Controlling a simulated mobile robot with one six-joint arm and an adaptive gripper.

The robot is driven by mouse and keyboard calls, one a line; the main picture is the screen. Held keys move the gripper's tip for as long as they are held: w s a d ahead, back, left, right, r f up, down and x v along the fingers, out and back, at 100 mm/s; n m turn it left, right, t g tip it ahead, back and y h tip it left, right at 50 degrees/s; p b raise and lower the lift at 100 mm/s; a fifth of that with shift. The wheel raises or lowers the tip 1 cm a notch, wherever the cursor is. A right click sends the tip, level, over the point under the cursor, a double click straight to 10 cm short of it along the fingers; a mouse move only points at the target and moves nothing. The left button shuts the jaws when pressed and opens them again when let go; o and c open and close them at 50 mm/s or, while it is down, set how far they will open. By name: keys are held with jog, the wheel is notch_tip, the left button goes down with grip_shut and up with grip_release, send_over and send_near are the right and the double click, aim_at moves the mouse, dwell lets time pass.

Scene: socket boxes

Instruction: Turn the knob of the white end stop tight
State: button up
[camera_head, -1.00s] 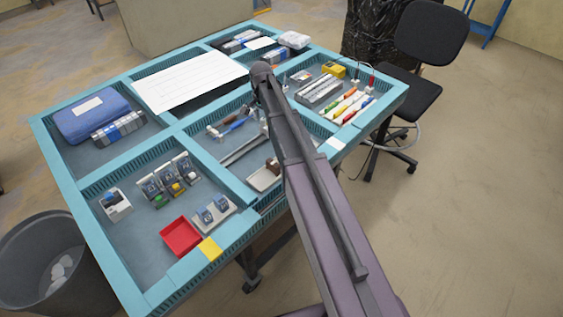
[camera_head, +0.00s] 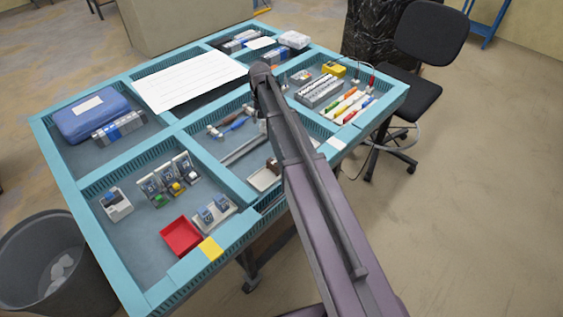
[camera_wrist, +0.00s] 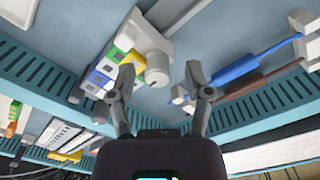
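The white end stop (camera_wrist: 143,35) shows in the wrist view beside a row of green, yellow and blue terminal blocks (camera_wrist: 106,68). Its round white knob (camera_wrist: 158,69) faces the camera. My gripper (camera_wrist: 159,70) is open, with one fingertip on each side of the knob. Gaps show between the fingertips and the knob, most clearly on the right; I cannot tell how far the tips are from it in depth. In the head view my arm hides the end stop.
A blue-handled screwdriver (camera_wrist: 240,64) and a dark red one (camera_wrist: 262,82) lie right of the gripper. Teal slotted walls (camera_wrist: 35,72) bound the compartment. In the head view, a red tray (camera_head: 181,236) and several socket boxes (camera_head: 168,180) stand in the front left compartment.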

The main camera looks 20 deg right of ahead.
jog(key=n, duration=0.5)
jog(key=shift+r+n+p, duration=0.3)
notch_tip(320, 180, up, 13)
jog(key=p, duration=1.3)
jog(key=s+f+m+b, duration=0.1)
jog(key=s+f+b, duration=0.2)
jog(key=s, duration=0.4)
jog(key=s+f+m+b, duration=0.1)
jog(key=s+f+b, duration=0.3)
jog(key=s, duration=0.4)
jog(key=s+f+m+b, duration=0.1)
jog(key=s+f+b, duration=0.3)
jog(key=s, duration=0.3)
jog(key=shift+s+d, duration=0.2)
jog(key=shift+s+f+b, duration=0.25)
jog(key=shift+s+b, duration=0.05)
jog(key=shift+s, duration=0.45)
jog(key=shift+s+m, duration=0.3)
jog(key=shift+s, duration=0.95)
jog(key=shift+w, duration=0.1)
